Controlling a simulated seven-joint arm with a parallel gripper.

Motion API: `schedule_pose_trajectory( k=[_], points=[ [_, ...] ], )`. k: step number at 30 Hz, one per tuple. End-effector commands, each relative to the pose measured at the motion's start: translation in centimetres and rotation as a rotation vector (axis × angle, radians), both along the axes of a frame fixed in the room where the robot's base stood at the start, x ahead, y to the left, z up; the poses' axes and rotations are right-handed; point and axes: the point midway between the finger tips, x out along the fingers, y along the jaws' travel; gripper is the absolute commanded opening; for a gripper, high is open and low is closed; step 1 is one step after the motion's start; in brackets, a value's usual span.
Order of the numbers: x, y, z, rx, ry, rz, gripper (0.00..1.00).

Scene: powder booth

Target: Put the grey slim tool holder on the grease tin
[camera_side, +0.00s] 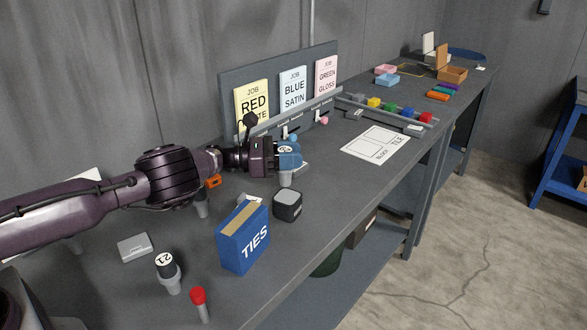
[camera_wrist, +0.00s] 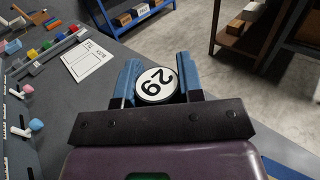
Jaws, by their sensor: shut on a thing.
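My gripper (camera_side: 289,158) is shut on a slim grey tool holder (camera_side: 286,179), whose grey lower body hangs below the blue fingers. In the wrist view a white disc with a black number on its top (camera_wrist: 156,85) sits between the two fingers. A dark rounded tin-like thing with a grey top (camera_side: 287,206) stands on the bench just below the held holder in the side view; it may be the grease tin. I cannot tell whether the holder is straight above it or behind it. The holder appears upright and apart from it.
A blue TIES box (camera_side: 243,238) stands close by, near the bench's front edge. A job-card board (camera_side: 285,88) lines the back. A white sheet (camera_side: 376,145) lies right.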

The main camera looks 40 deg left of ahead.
Motion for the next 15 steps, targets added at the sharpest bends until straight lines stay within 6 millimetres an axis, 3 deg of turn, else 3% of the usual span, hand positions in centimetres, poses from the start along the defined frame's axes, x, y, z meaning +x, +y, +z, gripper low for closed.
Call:
schedule_pose_trajectory(
  k=[8, 15],
  points=[
    [0.7, 0.0, -3.4, -0.001, 0.001, 0.000, 0.00],
    [0.7, -0.1, -3.8, -0.001, -0.003, -0.001, 0.00]
  ],
)
